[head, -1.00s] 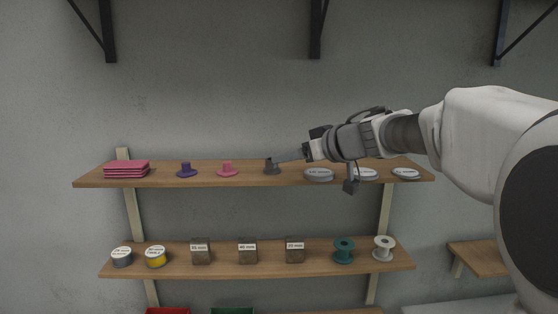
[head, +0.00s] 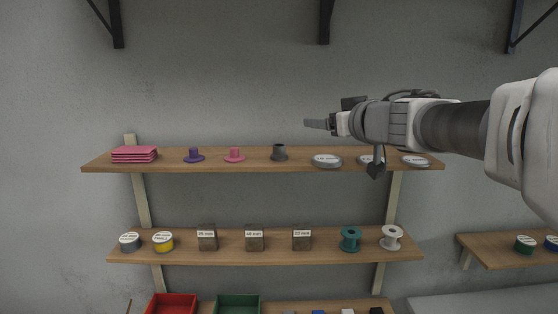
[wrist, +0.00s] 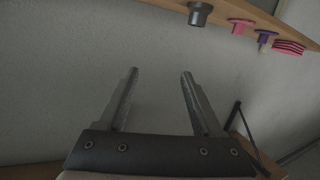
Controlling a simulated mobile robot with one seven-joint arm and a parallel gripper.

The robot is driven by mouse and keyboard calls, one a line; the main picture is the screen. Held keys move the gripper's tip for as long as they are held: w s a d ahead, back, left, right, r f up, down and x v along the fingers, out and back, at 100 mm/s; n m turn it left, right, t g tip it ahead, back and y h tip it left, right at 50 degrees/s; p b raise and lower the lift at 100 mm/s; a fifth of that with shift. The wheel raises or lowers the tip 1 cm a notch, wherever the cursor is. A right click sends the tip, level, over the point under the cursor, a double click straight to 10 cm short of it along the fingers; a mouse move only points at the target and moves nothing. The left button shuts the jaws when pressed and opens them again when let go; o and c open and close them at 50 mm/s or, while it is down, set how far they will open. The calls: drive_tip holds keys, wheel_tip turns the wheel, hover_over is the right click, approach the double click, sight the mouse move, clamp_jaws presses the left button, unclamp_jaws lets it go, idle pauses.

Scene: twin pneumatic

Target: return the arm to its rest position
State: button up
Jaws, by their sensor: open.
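My gripper (head: 318,124) is in the air in front of the wall, above the upper shelf (head: 220,165). In the wrist view my gripper (wrist: 158,75) has its two fingers wide apart with nothing between them. My arm reaches in from the right and partly hides one of the grey discs on the shelf.
The upper shelf also holds a pink stack (head: 134,154), a purple flanged piece (head: 194,156), a pink one (head: 235,155) and grey discs (head: 327,160). The lower shelf (head: 215,258) holds tins, blocks and spools. Red (head: 172,305) and green (head: 238,303) bins sit below.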

drive_tip(key=s+d+f+m+g+h+b, duration=0.2)
drive_tip(key=s+d+f+m+h+b, duration=0.1)
drive_tip(key=s+d+f+m+h, duration=0.9)
drive_tip(key=s+a+f+n+g+y+b, duration=0.1)
drive_tip(key=s+a+f+n+g+y, duration=0.2)
drive_tip(key=s+f, duration=0.5)
drive_tip(key=s+a+f+n+g+y+b, duration=0.1)
drive_tip(key=s+a+f+n+g+y, duration=0.2)
drive_tip(key=s+a+f, duration=0.3)
drive_tip(key=s+f+n+g, duration=0.1)
drive_tip(key=s+f, duration=0.2)
drive_tip(key=s, duration=0.1)
drive_tip(key=shift+s+y, duration=0.3)
